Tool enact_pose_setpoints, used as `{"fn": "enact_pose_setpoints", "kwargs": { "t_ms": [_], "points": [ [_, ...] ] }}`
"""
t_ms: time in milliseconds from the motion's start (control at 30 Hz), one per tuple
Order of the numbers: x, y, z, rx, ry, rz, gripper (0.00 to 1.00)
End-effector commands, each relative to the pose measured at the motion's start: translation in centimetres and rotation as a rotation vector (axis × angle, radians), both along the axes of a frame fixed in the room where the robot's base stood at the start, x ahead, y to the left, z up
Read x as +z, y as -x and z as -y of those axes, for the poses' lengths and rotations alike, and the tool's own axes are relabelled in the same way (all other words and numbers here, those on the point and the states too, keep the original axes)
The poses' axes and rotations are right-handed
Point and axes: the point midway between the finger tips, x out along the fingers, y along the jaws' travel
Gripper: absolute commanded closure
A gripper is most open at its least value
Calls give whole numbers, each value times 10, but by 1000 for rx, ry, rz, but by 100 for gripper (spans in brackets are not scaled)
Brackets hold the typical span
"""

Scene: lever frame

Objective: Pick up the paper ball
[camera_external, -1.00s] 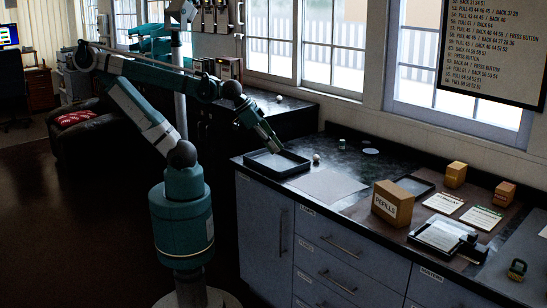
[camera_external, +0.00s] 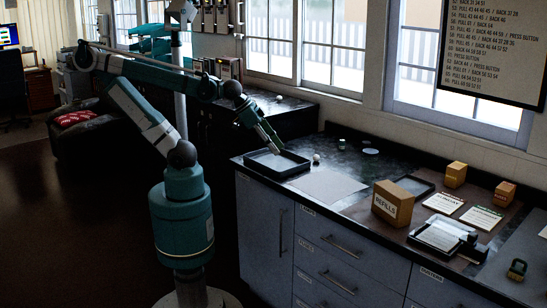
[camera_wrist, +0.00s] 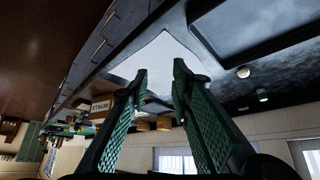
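The paper ball (camera_external: 316,157) is a small whitish ball on the dark countertop, just right of the black tray. It also shows in the wrist view (camera_wrist: 243,72), right of my fingers and near the tray's corner. My gripper (camera_external: 276,147) is above the tray, to the left of the ball and apart from it. In the wrist view my gripper (camera_wrist: 160,72) has its two green fingers spread with a gap between them and nothing held.
The black tray (camera_external: 292,170) has a raised rim. A pale sheet (camera_external: 325,186) lies in front of the ball. A small green-and-white item (camera_external: 342,144) stands behind it. The REFILLS box (camera_external: 393,204) is farther right. A wall and windows bound the counter's back.

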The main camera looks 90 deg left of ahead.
Motion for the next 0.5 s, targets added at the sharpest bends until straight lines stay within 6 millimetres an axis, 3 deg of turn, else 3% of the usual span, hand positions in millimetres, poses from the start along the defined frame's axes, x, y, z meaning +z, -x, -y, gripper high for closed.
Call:
{"fn": "enact_pose_setpoints", "kwargs": {
  "t_ms": [267, 500],
  "points": [
    [15, -12, -12, 53, 23, -11, 77],
    [43, -38, -41, 175, 81, -36, 77]
  ]
}}
